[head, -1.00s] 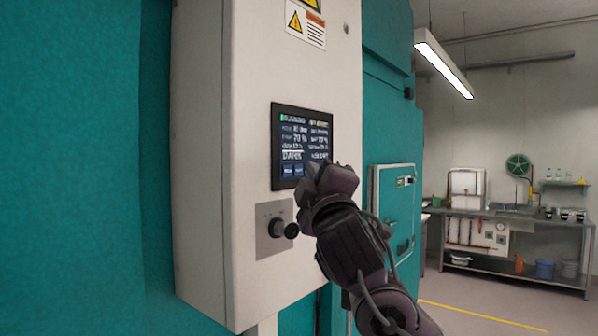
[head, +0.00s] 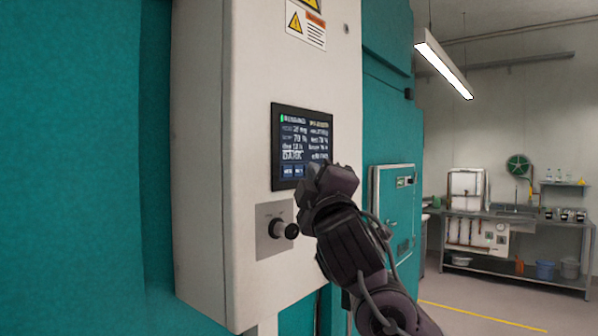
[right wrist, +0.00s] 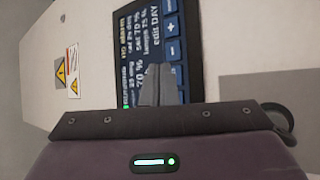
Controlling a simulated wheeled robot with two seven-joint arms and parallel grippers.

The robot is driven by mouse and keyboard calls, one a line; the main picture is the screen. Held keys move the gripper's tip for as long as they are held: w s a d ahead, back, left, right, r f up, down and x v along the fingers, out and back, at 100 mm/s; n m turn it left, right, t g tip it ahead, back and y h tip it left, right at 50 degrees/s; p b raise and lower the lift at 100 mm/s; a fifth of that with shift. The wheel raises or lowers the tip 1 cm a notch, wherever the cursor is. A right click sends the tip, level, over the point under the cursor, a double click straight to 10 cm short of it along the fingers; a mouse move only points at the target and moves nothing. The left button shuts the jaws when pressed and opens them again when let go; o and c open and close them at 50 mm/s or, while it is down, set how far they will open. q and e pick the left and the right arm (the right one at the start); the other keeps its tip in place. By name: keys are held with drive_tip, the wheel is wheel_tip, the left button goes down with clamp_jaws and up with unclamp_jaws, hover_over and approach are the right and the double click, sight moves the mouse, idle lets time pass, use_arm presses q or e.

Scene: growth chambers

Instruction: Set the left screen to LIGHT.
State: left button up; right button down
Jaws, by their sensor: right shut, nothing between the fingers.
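The dark screen (head: 290,150) is set in the front of a white cabinet. My left gripper is not in view.
A black knob (head: 283,230) on a grey plate (head: 268,246) sits below the screen. Warning labels (head: 306,22) are above it. Teal chamber walls (head: 85,170) flank the cabinet. A metal bench (head: 500,214) stands far right, with open floor before it.

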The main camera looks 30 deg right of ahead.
drive_tip(key=shift+w, duration=0.1)
idle(0.6)
drive_tip(key=shift+w+a+b, duration=0.2)
drive_tip(key=shift+w+b, duration=0.1)
drive_tip(key=shift+w, duration=0.05)
drive_tip(key=shift+w+a, duration=0.1)
drive_tip(key=shift+w, duration=0.15)
idle(0.7)
drive_tip(key=shift+s, duration=0.1)
drive_tip(key=shift+s+d, duration=0.25)
drive_tip(key=shift+s, duration=0.35)
drive_tip(key=shift+s, duration=0.1)
